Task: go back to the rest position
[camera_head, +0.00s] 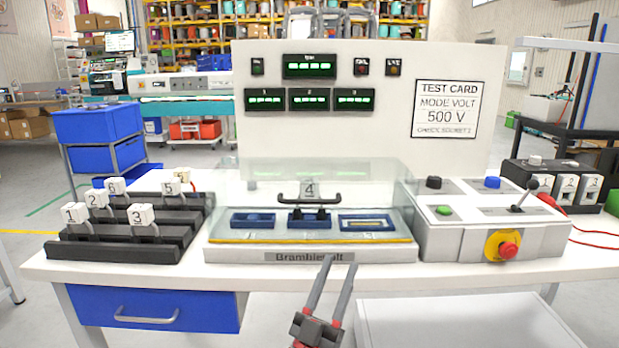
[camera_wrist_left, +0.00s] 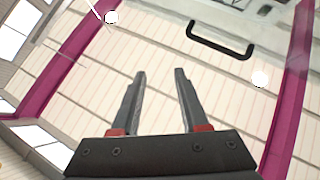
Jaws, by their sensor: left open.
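My left gripper (camera_head: 341,262) is at the front edge of the white table, in front of the Bramblevolt test station (camera_head: 225,255). Its two fingers are apart with nothing between them. In the left wrist view the gripper (camera_wrist_left: 160,72) is also open and empty, and a black handle (camera_wrist_left: 220,42) shows beyond it. In the head view the black handle (camera_head: 310,199) is on the clear cover (camera_head: 380,185) over the station. A white block marked 4 (camera_head: 309,188) shows at the middle blue socket. My right gripper is not in view.
A black stepped rack (camera_head: 120,250) with several numbered blocks stands left. A grey control box (camera_head: 490,240) with a red stop button (camera_head: 508,249) is right. A white display panel (camera_head: 360,80) stands behind. A blue drawer (camera_head: 155,309) is under the table (camera_head: 590,262).

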